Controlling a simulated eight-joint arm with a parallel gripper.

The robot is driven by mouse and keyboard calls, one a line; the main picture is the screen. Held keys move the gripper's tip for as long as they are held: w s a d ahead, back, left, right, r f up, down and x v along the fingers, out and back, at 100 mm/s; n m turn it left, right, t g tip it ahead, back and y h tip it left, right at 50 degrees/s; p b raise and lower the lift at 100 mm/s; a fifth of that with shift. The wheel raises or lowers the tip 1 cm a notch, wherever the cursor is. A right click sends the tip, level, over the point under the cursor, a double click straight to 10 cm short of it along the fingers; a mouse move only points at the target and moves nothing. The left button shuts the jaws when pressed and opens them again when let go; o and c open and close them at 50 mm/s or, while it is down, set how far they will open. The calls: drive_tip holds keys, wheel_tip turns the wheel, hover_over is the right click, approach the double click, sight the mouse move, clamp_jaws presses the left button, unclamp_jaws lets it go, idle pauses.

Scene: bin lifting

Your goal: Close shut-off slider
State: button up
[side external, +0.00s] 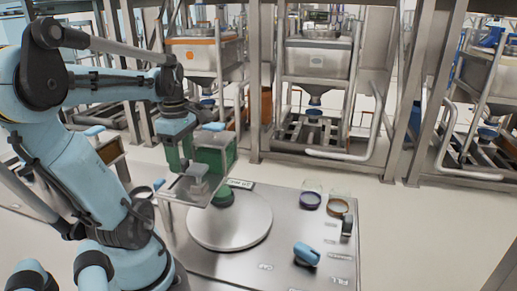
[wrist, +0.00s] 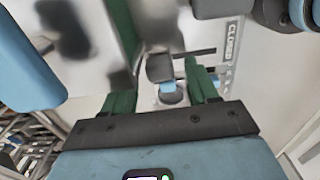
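The shut-off slider (side external: 182,190) looks like a flat metal plate raised at the left of the steel work table, with a small grey block-shaped handle (side external: 197,170) on top. A "CLOSED" label (side external: 240,183) lies behind and right of it; the label also shows in the wrist view (wrist: 233,40). My gripper (side external: 197,158) has green fingers spread apart just above the handle. In the wrist view, the grey handle (wrist: 160,68) shows in the gap between my fingers (wrist: 162,95), nearer the middle, with space on both sides. Contact with the handle cannot be told.
A round metal disc (side external: 230,232) and a green knob (side external: 223,197) stand close by the slider. A purple ring (side external: 310,201), a brown ring (side external: 338,207) and a blue knob (side external: 306,254) are on the table's right. Metal frames with hoppers (side external: 317,62) stand behind.

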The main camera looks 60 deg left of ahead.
sight(173, 185)
clamp_jaws()
drive_tip(key=shift+s+d, duration=1.9)
drive_tip(key=shift+s, duration=0.05)
drive_tip(key=shift+o, duration=0.4)
unclamp_jaws()
wheel_tip(173, 185, up, 12)
